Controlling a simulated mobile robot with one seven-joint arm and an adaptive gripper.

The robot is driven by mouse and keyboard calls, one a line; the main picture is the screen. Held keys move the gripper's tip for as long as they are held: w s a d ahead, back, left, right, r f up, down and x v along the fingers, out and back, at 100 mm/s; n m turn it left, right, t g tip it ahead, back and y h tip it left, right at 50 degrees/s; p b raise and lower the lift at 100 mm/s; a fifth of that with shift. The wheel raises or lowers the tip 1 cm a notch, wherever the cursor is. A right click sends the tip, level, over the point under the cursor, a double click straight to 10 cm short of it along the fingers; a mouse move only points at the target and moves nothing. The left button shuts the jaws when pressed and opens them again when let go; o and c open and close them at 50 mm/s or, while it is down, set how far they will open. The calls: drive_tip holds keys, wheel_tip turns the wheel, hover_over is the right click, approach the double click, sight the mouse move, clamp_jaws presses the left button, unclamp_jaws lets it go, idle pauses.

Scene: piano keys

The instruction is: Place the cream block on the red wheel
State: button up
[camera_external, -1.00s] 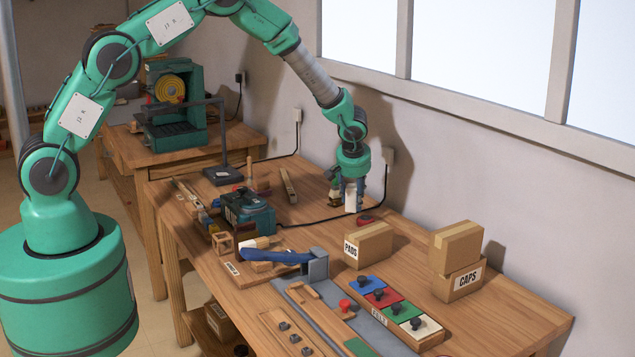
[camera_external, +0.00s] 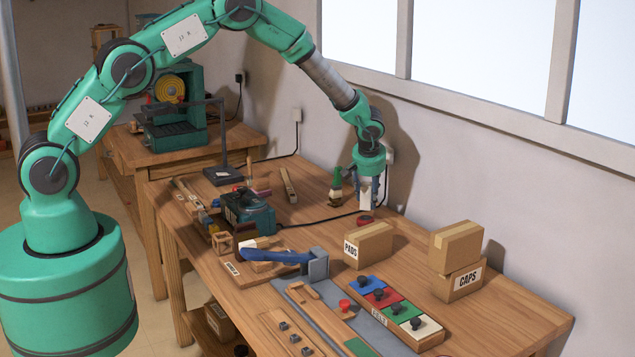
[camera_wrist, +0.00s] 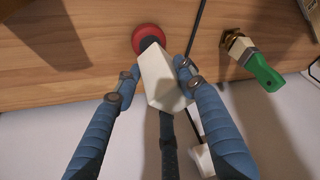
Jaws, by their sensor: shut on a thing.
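My gripper (camera_external: 369,190) is shut on the cream block (camera_external: 366,194), which it holds upright near the wall at the back of the bench. The red wheel (camera_external: 365,219) lies on the bench just below the block. In the wrist view the red wheel (camera_wrist: 147,31) shows a dark centre, and the block's end partly covers it. I cannot tell whether the block touches the wheel.
A black cable (camera_external: 322,220) runs close by. The PADS box (camera_external: 375,247) stands in front, and the CAPS box (camera_external: 461,282) is further right.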

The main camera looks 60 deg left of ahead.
sight(369, 204)
drive_tip(key=shift+f, duration=1.65)
drive_tip(key=shift+f+b, duration=0.2)
drive_tip(key=shift+b, duration=0.15)
drive_tip(key=o, duration=1.2)
drive_tip(key=shift+r, duration=0.1)
drive_tip(key=shift+r, duration=0.1)
drive_tip(key=shift+s+d+r+p, duration=0.15)
drive_tip(key=shift+r+p, duration=0.15)
drive_tip(key=shift+r, duration=0.2)
drive_tip(key=v, duration=1.1)
